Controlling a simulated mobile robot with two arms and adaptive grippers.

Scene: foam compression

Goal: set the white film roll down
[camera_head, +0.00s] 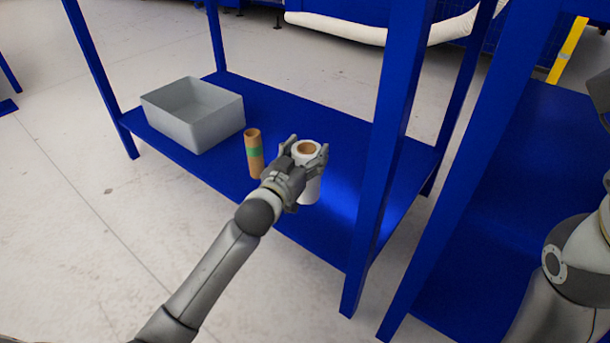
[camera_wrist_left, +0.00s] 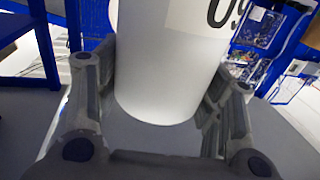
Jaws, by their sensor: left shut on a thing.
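The white film roll (camera_head: 309,190) is upright, with a brown core showing at its top, over the blue lower shelf (camera_head: 265,217). My left gripper (camera_head: 307,151) is shut on it, with a finger on either side near its top. In the left wrist view the white roll (camera_wrist_left: 170,70) fills the middle between the fingers, with part of a dark printed label at its upper right. Its lower edge in that view is free of the fingers. I cannot tell whether its base touches the shelf. My right gripper is not in view; part of my right arm shows at the right edge.
A brown tube with a green band (camera_head: 254,153) stands just left of the roll. A grey open bin (camera_head: 194,117) sits further left on the shelf. A blue post (camera_head: 383,150) rises to the right. Bare shelf lies between roll and post.

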